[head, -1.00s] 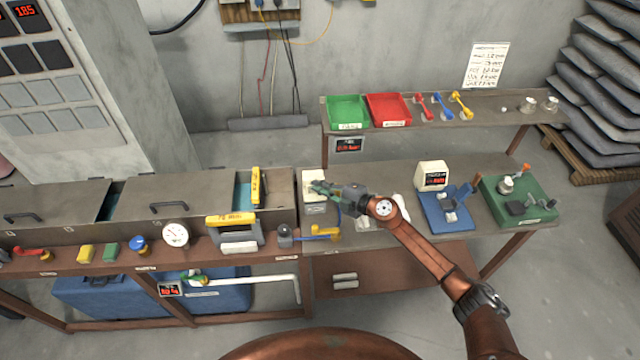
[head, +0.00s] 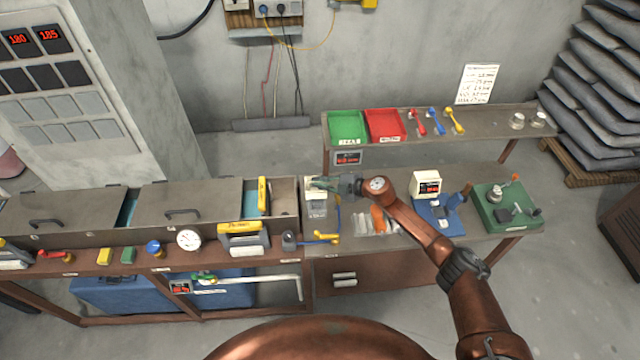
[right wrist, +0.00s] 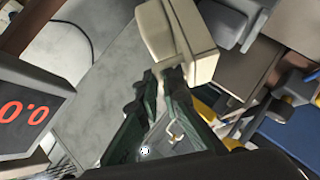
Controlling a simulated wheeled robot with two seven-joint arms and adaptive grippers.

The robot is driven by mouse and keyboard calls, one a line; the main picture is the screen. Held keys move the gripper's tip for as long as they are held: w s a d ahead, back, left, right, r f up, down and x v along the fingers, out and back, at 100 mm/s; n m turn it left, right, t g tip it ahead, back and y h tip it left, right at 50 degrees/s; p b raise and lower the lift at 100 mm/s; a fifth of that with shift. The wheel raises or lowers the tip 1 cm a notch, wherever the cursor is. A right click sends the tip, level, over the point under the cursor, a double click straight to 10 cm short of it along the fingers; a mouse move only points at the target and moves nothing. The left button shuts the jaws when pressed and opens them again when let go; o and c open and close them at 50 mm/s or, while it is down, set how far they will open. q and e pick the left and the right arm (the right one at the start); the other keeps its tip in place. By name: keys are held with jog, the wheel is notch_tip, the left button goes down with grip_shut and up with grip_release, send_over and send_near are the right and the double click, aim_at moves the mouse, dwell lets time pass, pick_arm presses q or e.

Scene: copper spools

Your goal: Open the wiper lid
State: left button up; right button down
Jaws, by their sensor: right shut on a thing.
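The wiper (head: 316,212) is a small pale box at the left end of the right-hand bench. Its cream lid (right wrist: 191,38) shows in the right wrist view beside the box body, and how far it stands open is hard to tell. My right gripper (head: 318,184), with dark green fingers, is at the top of the wiper in the head view. In the right wrist view its fingertips (right wrist: 163,76) are together at the lower edge of the cream part, shut on it. The fingers hide part of this edge. My left gripper is not in view.
Just right of the wiper lie small clear pieces and an orange item (head: 378,218). A cream display box (head: 426,184), blue fixture (head: 436,216) and green fixture (head: 505,212) stand further right. A yellow-handled tool (head: 241,232) is left. The shelf behind holds green (head: 348,126) and red trays.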

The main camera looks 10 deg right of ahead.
jog(key=shift+w+r, duration=0.15)
jog(key=shift+w, duration=0.1)
jog(key=c, duration=2.4)
grip_release()
jog(key=shift+s+d+r, duration=0.15)
jog(key=shift+s+d, duration=0.15)
jog(key=shift+d, duration=0.2)
jog(key=v, duration=1.1)
jog(key=shift+s+a, duration=0.1)
